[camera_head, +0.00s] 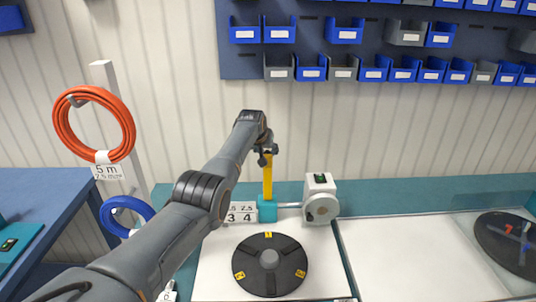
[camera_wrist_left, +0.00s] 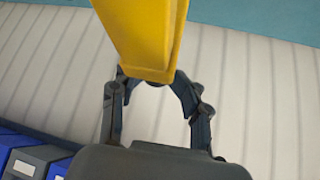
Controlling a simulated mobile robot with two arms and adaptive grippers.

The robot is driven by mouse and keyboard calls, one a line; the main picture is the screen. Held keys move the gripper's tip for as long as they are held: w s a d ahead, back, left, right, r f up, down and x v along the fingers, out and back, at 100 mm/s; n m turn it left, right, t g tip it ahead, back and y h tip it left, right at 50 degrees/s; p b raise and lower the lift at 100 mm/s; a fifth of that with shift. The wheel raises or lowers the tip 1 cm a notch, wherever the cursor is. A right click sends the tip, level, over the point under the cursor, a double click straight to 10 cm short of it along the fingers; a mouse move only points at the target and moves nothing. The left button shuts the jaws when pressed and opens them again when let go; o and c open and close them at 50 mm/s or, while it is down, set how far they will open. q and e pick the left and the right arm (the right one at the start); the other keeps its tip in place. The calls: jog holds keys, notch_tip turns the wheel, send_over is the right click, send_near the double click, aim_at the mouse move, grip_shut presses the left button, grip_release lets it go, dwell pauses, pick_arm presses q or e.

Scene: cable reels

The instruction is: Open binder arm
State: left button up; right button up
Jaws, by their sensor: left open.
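The binder arm is a yellow bar (camera_head: 267,182) standing upright from a teal block (camera_head: 267,211) in the head view. My left gripper (camera_head: 265,152) is at the top of this bar and comes in from above. In the left wrist view the yellow bar (camera_wrist_left: 145,35) reaches down from the top edge to the gripper (camera_wrist_left: 155,82). The two dark fingers are apart, one on each side of the bar's end. I cannot tell whether either finger touches it. My right gripper is not in view.
A white and grey device (camera_head: 320,199) sits right of the teal block. A black reel disc (camera_head: 270,264) lies in front, and another disc (camera_head: 508,242) is at far right. Orange cable (camera_head: 62,125) hangs at left. Blue bins (camera_head: 343,35) line the wall. The white surface (camera_head: 400,262) between the discs is clear.

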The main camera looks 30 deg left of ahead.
pick_arm(q)
jog(key=shift+s+f, duration=0.2)
jog(key=shift+s, duration=0.05)
jog(key=shift+d, duration=0.1)
jog(key=shift+w+d, duration=0.1)
jog(key=shift+d, duration=0.05)
jog(key=v, duration=1.2)
jog(key=shift+a, duration=0.2)
